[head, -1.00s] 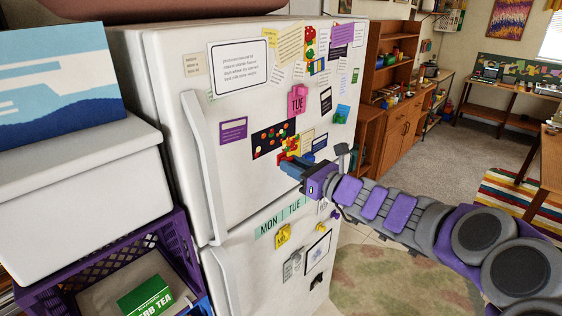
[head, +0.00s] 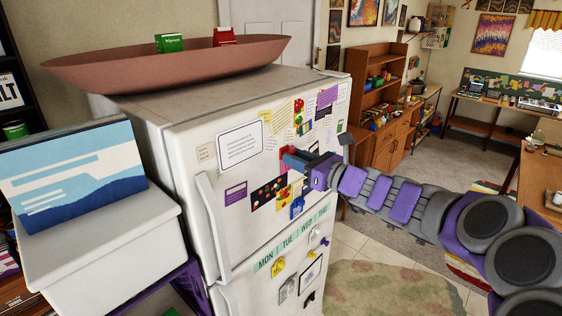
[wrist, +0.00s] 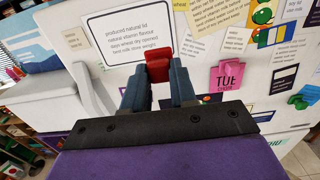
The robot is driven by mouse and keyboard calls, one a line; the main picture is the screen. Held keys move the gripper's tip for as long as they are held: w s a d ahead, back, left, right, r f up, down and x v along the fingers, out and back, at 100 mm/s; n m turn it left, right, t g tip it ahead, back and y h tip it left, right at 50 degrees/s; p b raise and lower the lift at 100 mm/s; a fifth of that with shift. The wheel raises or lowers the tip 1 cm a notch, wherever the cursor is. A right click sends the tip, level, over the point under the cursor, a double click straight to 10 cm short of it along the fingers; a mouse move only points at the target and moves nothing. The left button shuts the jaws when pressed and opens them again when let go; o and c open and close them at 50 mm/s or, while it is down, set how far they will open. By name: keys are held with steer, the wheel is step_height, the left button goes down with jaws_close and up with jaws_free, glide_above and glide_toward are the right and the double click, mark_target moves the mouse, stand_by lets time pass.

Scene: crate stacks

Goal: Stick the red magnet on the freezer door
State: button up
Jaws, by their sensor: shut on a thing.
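The red magnet (wrist: 158,66) is a small red block between the blue fingertips of my gripper (wrist: 160,84) in the wrist view. My gripper is shut on it. In the head view my gripper (head: 292,160) is in front of the upper, freezer door (head: 240,228) of the white fridge and covers part of its notes. In the wrist view the magnet overlaps the lower right edge of a framed text card (wrist: 135,38) on the door. I cannot tell whether the magnet touches the door.
A pink TUE note (wrist: 227,77) and a green clip (wrist: 298,101) are on the door to the right. The door handle (head: 211,215) is at its left edge. A wide bowl (head: 110,72) sits on the fridge. A white bin (head: 105,255) stands at the left.

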mark_target(286, 150)
steer(key=shift+d+r, duration=0.15)
steer(key=shift+r, duration=0.45)
steer(key=shift+x, duration=2.95)
steer(key=shift+p+x, duration=0.5)
steer(key=shift+x, duration=1.3)
steer(key=shift+w+a+f, duration=0.1)
steer(key=shift+a, duration=0.1)
steer(key=o, duration=0.9)
steer(key=shift+p+v, duration=0.5)
steer(key=shift+v, duration=3.05)
